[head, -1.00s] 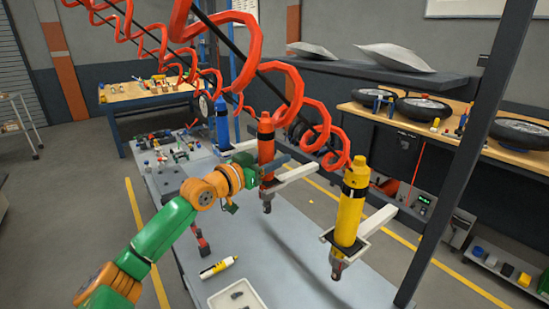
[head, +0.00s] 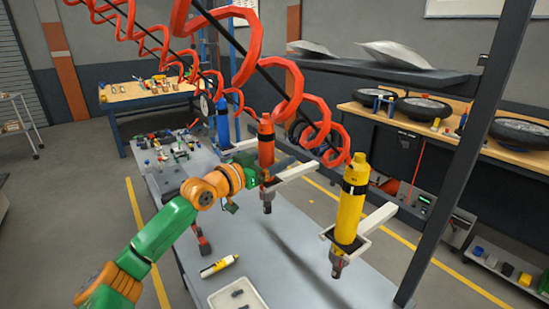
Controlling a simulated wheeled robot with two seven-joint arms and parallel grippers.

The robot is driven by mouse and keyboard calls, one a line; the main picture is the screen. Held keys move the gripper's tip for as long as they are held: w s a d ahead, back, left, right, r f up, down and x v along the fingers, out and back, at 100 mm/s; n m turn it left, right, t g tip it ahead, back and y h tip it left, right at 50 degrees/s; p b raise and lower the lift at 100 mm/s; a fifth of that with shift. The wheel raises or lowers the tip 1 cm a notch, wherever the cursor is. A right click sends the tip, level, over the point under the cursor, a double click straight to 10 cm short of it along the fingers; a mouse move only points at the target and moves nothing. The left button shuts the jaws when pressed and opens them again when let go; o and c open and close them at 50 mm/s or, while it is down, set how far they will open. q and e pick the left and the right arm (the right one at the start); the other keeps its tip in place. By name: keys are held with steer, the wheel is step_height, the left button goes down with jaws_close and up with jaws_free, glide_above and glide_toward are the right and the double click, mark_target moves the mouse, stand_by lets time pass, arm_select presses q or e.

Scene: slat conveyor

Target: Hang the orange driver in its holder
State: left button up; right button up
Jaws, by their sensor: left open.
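The orange driver (head: 266,145) hangs upright at its holder (head: 296,174), a pale bracket with a dark ring. The driver's dark nose shows below the ring, pointing down. My left gripper (head: 266,172) is open, with its fingers close around or beside the driver's lower body; whether they touch it cannot be told. The fingertips are partly hidden by the driver and the green gripper body. My right gripper is not in view.
A yellow driver (head: 350,202) hangs in its own bracket at the right, and a blue driver (head: 222,122) hangs further back. Red coiled hoses (head: 290,85) loop overhead. A yellow-white marker-like item (head: 219,266) and a white tray (head: 262,298) lie on the grey table.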

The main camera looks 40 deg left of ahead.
mark_target(261, 164)
arm_select(q)
steer(key=s+b, duration=0.1)
steer(key=s, duration=0.1)
steer(key=s+b, duration=0.4)
steer(key=shift+a+f, duration=0.1)
steer(key=shift+a, duration=0.15)
steer(key=shift+s, duration=0.5)
steer(key=shift+r, duration=0.2)
steer(key=shift+a, duration=0.1)
